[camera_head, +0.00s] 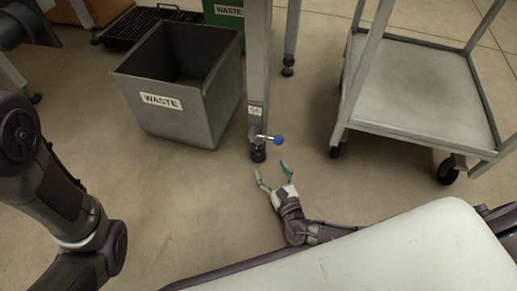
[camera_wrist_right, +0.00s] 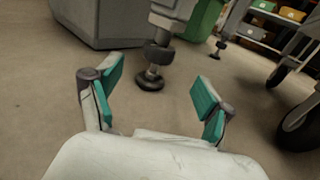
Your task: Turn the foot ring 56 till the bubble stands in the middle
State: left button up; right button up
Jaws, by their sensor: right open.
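A metal leg (camera_head: 257,70) with a small label plate (camera_head: 255,110) comes down to a dark adjustable foot ring (camera_head: 257,141) near the floor. In the right wrist view the dark ring (camera_wrist_right: 158,54) sits above a round foot pad (camera_wrist_right: 149,82). My right gripper (camera_head: 271,168) is open and empty, low over the floor on the near side of the foot. In the wrist view the ring shows beyond the gap between its green-padded fingers (camera_wrist_right: 155,82), apart from them. No bubble shows in either view. My left gripper is not in view.
A grey waste bin (camera_head: 180,118) stands close on the left. A wheeled cart (camera_head: 420,95) stands on the right.

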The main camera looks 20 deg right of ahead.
aim_at(261, 151)
jog(key=w+b, duration=0.1)
jog(key=w, duration=0.2)
jog(key=w+b, duration=0.1)
jog(key=w, duration=0.2)
jog(key=w+b, duration=0.2)
jog(key=w, duration=0.1)
jog(key=shift+w+a+f, duration=0.2)
jog(key=shift+a, duration=0.15)
jog(key=shift+w+r, duration=0.15)
jog(key=shift+w, duration=0.25)
